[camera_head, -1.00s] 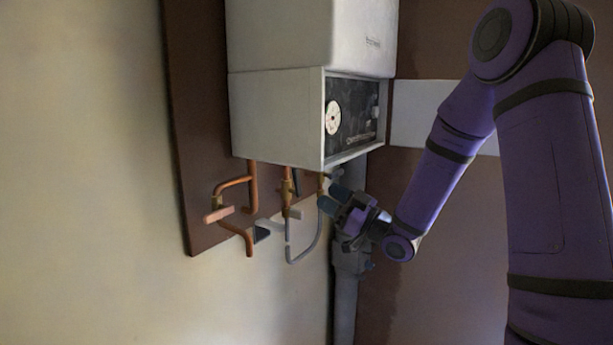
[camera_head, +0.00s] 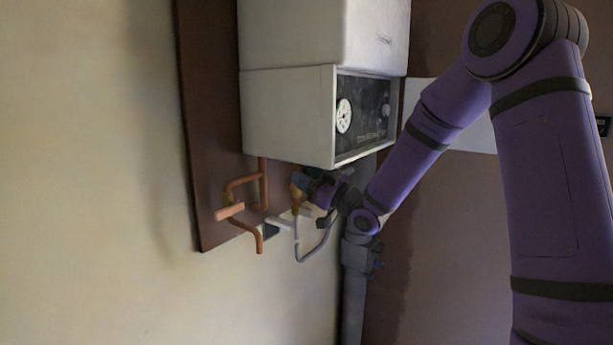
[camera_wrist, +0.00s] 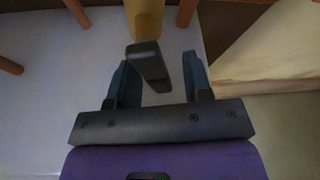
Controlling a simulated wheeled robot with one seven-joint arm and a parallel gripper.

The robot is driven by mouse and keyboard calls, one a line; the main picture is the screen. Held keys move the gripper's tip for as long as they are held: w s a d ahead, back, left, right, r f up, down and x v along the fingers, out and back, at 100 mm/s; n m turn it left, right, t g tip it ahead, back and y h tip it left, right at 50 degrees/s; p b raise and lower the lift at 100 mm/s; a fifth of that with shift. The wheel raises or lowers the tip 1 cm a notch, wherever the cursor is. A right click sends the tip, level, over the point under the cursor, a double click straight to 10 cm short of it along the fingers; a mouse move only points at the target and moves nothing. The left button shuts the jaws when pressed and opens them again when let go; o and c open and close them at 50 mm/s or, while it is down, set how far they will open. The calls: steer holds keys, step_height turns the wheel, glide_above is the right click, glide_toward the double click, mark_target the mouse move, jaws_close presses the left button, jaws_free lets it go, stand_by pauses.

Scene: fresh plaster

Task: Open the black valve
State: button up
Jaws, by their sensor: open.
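The black valve handle (camera_wrist: 150,66) shows in the wrist view as a short dark lever on a brass-coloured body (camera_wrist: 146,18). My gripper (camera_wrist: 157,64) is open, with one finger on each side of the handle's near end. The left finger is close to the handle and the right finger has a wider gap; I cannot tell whether either touches. In the head view my gripper (camera_head: 302,182) is under the boiler at the middle pipes, and it hides the black handle there.
The white boiler (camera_head: 285,108) hangs just above my gripper. Copper pipes (camera_head: 263,185) and a salmon-coloured lever (camera_head: 229,211) are to the left, and a pale lever (camera_head: 279,222) is below. A bent grey pipe (camera_head: 316,252) and a thick grey pipe (camera_head: 354,295) are near.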

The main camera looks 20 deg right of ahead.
jaws_close()
steer(key=shift+w+d+m+t+h, duration=0.25)
steer(key=shift+m+t+h, duration=0.2)
steer(key=shift+m, duration=0.7)
steer(key=shift+w+d+m+t+h, duration=0.15)
steer(key=shift+m+t+h, duration=0.25)
steer(key=shift+m, duration=0.75)
jaws_free()
steer(key=shift+d, duration=0.1)
steer(key=shift+s, duration=0.1)
steer(key=v, duration=1)
steer(key=shift+s+d, duration=0.2)
steer(key=shift+s, duration=0.15)
steer(key=shift+h, duration=0.25)
